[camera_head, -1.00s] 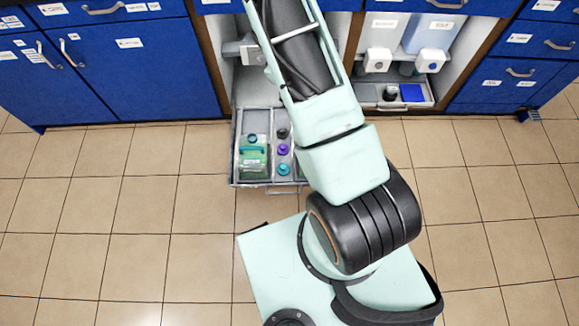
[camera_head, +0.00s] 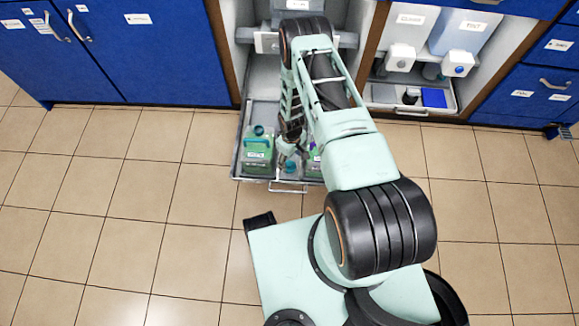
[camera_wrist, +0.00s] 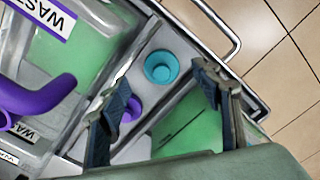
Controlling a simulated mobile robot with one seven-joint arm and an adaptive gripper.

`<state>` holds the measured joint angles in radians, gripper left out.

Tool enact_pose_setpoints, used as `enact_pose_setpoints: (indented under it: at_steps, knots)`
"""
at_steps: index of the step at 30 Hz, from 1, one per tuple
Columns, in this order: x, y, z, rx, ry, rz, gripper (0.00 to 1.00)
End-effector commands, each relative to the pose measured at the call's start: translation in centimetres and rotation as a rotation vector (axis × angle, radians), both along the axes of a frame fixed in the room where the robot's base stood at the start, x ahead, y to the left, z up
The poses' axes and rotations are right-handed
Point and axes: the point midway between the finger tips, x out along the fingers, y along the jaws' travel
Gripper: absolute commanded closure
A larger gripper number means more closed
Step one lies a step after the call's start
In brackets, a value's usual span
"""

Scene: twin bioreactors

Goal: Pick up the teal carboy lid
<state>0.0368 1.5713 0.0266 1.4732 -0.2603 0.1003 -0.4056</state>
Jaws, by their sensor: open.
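The teal carboy lid (camera_wrist: 161,66) sits in a narrow grey compartment of the pulled-out drawer. In the head view the teal lid (camera_head: 291,167) is near the drawer's front, partly covered by my gripper (camera_head: 287,156). In the wrist view my gripper (camera_wrist: 166,78) is open and empty, one finger on each side of the line to the teal lid. The lid lies between and a little beyond the fingertips, with no contact visible. A purple lid (camera_wrist: 132,107) lies behind it in the same compartment, partly hidden by the left finger.
A green-filled carboy (camera_head: 257,157) with a teal cap stands left of the compartment. A purple-handled carboy (camera_wrist: 35,100) stands on the other side. The drawer's metal handle (camera_head: 288,187) juts out in front. Open tile floor lies before the drawer.

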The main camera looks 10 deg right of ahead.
Motion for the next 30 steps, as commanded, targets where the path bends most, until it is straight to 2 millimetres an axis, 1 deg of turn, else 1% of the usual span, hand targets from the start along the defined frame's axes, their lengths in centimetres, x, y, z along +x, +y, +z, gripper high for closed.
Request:
enact_pose_setpoints:
  at_steps: [4,9,12,15,21,23,30]
  knots:
    - [0.2,0.2,-1.3,0.000,0.000,0.001,0.41]
    - [0.6,0.6,-4.1,-0.001,0.001,0.002,0.41]
    - [0.6,0.6,-5.1,-0.001,0.001,0.002,0.41]
    - [0.6,0.6,-5.5,0.000,0.000,0.002,0.41]
    - [0.6,0.6,-5.4,0.000,0.000,0.001,0.41]
    - [0.6,0.6,-5.4,0.000,0.000,0.001,0.47]
    - [0.6,0.6,-5.4,0.000,0.000,0.001,0.73]
